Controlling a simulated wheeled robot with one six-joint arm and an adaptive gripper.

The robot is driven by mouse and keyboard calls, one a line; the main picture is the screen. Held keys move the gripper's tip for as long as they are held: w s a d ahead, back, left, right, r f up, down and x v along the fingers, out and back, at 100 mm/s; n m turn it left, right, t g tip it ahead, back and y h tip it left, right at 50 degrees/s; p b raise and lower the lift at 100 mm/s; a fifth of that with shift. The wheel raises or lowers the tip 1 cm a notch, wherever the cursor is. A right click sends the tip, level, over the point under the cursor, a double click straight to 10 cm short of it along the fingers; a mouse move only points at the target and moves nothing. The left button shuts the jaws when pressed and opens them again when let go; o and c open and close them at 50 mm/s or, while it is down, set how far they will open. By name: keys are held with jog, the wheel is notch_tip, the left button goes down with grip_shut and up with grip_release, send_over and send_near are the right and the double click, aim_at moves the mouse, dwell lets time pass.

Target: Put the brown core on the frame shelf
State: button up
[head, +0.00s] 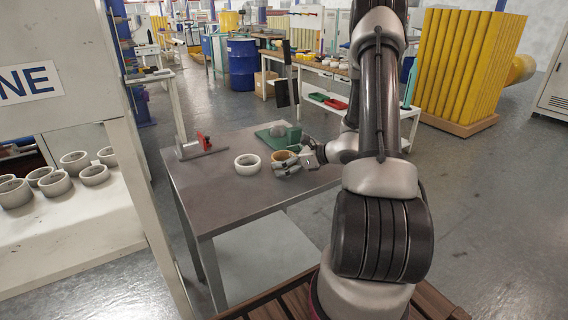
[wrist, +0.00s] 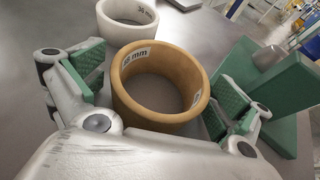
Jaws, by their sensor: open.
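The brown core (wrist: 150,112), a ring with a label marked in mm, stands on the grey table. In the head view the brown core (head: 283,156) is partly hidden by my gripper. My gripper (head: 296,163) is low over the table at the core. In the wrist view the green finger pads of my gripper (wrist: 155,100) are on either side of the core, open, with a gap showing at the left. Whether the right pad touches the core I cannot tell. The frame shelf (head: 60,230) is at the left and holds several white cores (head: 50,183).
A white core (head: 247,164) stands on the table (head: 215,195) left of the brown one; it also shows in the wrist view (wrist: 127,18). A green fixture (head: 279,135) is close behind, and a red-and-grey device (head: 203,143) is at the back left.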

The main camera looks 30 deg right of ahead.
jog(key=shift+c, duration=0.4)
jog(key=c, duration=1)
